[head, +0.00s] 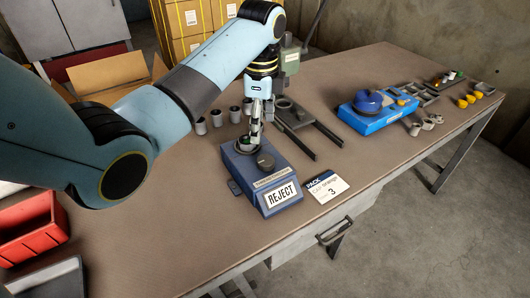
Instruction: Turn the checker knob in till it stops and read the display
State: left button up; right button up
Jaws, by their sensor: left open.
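The checker is a blue box (244,178) on the brown table, left of the card. Its dark round knob (265,162) stands on its top. A white panel (282,193) on its front face reads REJECT. My left gripper (253,138) points down at the back of the checker, just behind the knob and apart from it in the picture. It is open. A dark round part with a little green (246,144) shows at its fingertips; whether they touch it is unclear. My right gripper is not in view.
Several grey cylinders (217,118) and a dark fixture with rails (293,112) stand behind. A blue device (372,110) sits further right. A red bin (33,228) is at left. The front table is clear.

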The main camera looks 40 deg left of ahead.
aim_at(266, 160)
pick_arm(q)
jog(key=f, duration=0.3)
jog(key=d+f, duration=0.1)
jog(key=f, duration=0.6)
jog(key=shift+w+d+f+b, duration=0.1)
jog(key=shift+d+f+b, duration=0.1)
jog(key=shift+f+b, duration=0.15)
jog(key=shift+c, duration=0.4)
jog(key=c, duration=1.1)
jog(key=n+p, duration=0.2)
jog(key=shift+r+p, duration=0.35)
jog(key=shift+p, duration=0.05)
jog(key=shift+f+n+p, duration=0.15)
jog(key=shift+n+p, duration=0.35)
jog(key=shift+n, duration=0.4)
jog(key=shift+f+n, duration=0.15)
jog(key=shift+n, duration=0.15)
jog(key=o, duration=1.2)
